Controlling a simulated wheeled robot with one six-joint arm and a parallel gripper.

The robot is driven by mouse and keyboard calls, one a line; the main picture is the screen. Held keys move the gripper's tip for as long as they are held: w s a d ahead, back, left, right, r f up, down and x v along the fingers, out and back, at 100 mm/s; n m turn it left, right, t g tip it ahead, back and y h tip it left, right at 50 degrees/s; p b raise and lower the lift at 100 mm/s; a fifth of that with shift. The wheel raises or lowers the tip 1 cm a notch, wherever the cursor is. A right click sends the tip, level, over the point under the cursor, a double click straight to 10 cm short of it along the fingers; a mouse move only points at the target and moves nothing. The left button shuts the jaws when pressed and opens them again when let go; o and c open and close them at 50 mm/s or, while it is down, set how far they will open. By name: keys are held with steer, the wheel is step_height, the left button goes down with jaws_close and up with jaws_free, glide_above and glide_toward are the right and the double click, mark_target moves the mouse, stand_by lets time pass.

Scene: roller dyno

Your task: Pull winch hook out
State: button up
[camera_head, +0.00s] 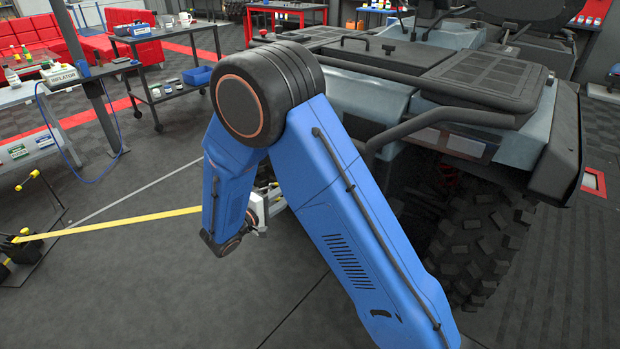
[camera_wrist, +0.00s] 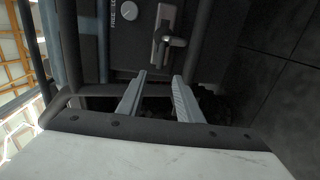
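In the wrist view a grey metal hook-like piece (camera_wrist: 168,40), likely the winch hook, sits against a dark panel on the vehicle's front. My gripper (camera_wrist: 160,77) points at the panel, with its two grey fingers apart and nothing visible between them. The hook-like piece shows just beyond the fingertips, slightly right of the middle of the gap; I see no contact. In the head view my blue arm hides the hook and most of my gripper; only a pale part of the gripper (camera_head: 258,212) shows beside the vehicle.
The dark off-road vehicle (camera_head: 440,85) fills the right, with a big tyre (camera_head: 485,235). A round knob (camera_wrist: 130,12) marked FREE is on the panel. A yellow strap (camera_head: 120,221) runs from a floor anchor (camera_head: 18,250) to behind my arm.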

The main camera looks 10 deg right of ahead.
steer(key=x, duration=1.2)
steer(key=shift+d, duration=0.15)
steer(key=shift+w+f, duration=0.1)
jaws_close()
